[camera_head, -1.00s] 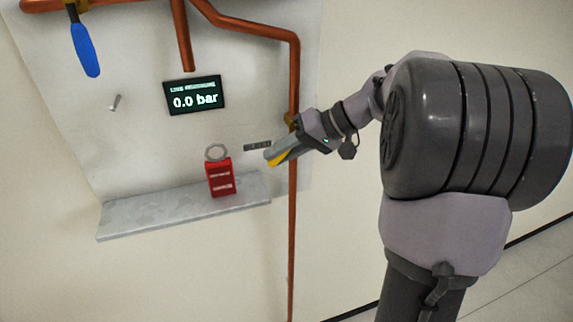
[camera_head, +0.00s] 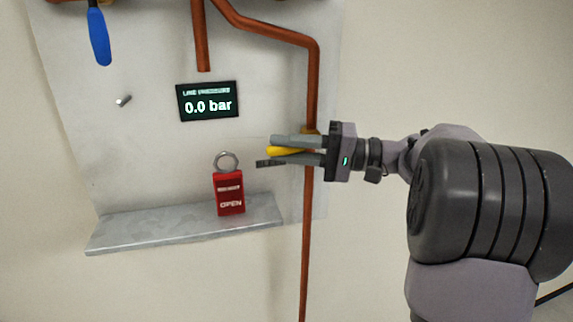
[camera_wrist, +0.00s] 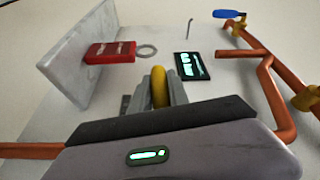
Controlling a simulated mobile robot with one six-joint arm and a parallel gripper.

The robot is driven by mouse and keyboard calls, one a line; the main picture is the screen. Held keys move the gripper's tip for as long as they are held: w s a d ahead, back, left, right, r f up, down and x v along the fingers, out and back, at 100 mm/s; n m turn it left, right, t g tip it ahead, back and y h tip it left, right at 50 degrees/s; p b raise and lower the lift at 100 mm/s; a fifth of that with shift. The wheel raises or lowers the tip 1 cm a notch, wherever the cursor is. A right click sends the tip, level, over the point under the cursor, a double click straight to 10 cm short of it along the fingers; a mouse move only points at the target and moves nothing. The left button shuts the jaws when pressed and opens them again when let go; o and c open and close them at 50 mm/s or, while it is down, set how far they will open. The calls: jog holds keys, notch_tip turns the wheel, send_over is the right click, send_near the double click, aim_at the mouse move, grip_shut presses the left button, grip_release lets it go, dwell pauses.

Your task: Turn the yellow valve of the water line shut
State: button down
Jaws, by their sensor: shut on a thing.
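The yellow valve handle (camera_head: 285,151) points left from the right-hand copper pipe (camera_head: 312,90), roughly level. My gripper (camera_head: 284,150) comes from the right, with one finger above the handle and one below it, and is shut on it. In the wrist view the yellow handle (camera_wrist: 159,88) shows between the two fingers (camera_wrist: 160,92). The fingers hide part of the handle and most of the valve body; a bit of brass (camera_head: 310,131) shows at the pipe above the gripper.
A grey shelf (camera_head: 180,226) carries a red tag with a ring (camera_head: 229,192), reading OPEN. A display (camera_head: 207,101) reads 0.0 bar. A blue-handled valve (camera_head: 98,36) hangs at upper left, and a small peg (camera_head: 123,101) sticks out from the panel.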

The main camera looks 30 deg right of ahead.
jog(key=shift+r+y+b, duration=0.1)
jog(key=shift+y+b, duration=0.2)
jog(key=shift+r, duration=0.15)
jog(key=c, duration=1.3)
grip_release()
jog(key=shift+o, duration=0.2)
jog(key=shift+d, duration=0.1)
jog(key=p+v, duration=1)
jog(key=v, duration=0.7)
jog(key=shift+s+f, duration=0.25)
